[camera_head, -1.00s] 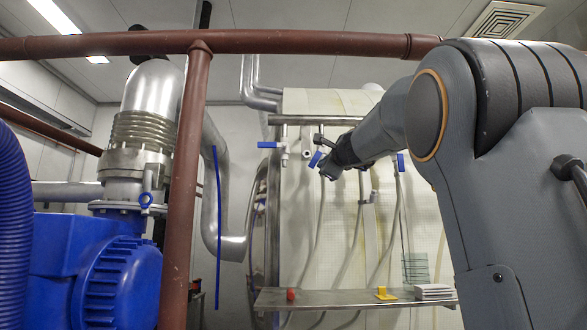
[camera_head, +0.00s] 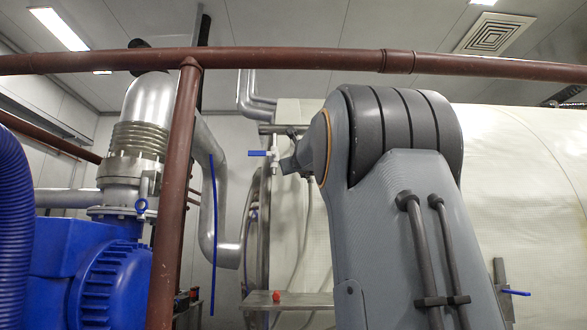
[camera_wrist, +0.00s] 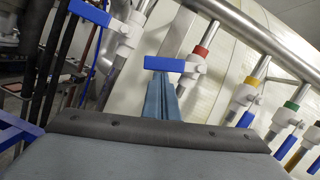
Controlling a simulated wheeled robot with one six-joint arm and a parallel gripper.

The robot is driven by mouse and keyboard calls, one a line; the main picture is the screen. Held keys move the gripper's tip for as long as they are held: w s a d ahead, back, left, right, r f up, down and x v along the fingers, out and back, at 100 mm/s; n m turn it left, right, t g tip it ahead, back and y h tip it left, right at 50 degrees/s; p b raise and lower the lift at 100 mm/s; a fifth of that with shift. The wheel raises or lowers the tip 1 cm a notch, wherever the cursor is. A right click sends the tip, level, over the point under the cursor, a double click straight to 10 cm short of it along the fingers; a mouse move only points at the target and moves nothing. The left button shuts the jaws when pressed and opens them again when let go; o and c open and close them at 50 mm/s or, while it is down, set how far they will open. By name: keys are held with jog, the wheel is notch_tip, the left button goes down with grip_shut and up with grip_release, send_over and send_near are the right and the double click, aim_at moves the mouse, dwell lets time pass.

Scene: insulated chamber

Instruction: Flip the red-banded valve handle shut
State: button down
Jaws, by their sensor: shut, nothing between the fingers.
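The red-banded valve (camera_wrist: 201,50) hangs from the metal rail in the wrist view. Its blue handle (camera_wrist: 170,64) sticks out sideways to the left, across the line of its pipe. My gripper (camera_wrist: 160,77) is shut and empty, with its blue-grey fingers pointing up at the handle. The fingertips are at the handle's lower edge in the picture; I cannot tell whether they touch it. In the head view my arm hides the red-banded valve and the fingers.
Left of it is another valve with a sideways blue handle (camera_wrist: 90,12). To the right, the yellow-banded (camera_wrist: 250,81) and green-banded (camera_wrist: 291,105) valves have handles hanging down along their pipes. A brown pipe (camera_head: 280,62) crosses the head view; a shelf (camera_head: 255,301) stands low behind.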

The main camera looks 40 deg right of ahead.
jog(key=shift+w+a+r+m, duration=0.1)
jog(key=shift+a+r+m, duration=0.1)
jog(key=shift+m, duration=0.3)
jog(key=shift+f, duration=0.15)
jog(key=s+a+f+b, duration=0.4)
jog(key=s+f+b, duration=0.2)
jog(key=s+b, duration=0.1)
jog(key=shift+s+a, duration=0.2)
jog(key=shift+s, duration=0.7)
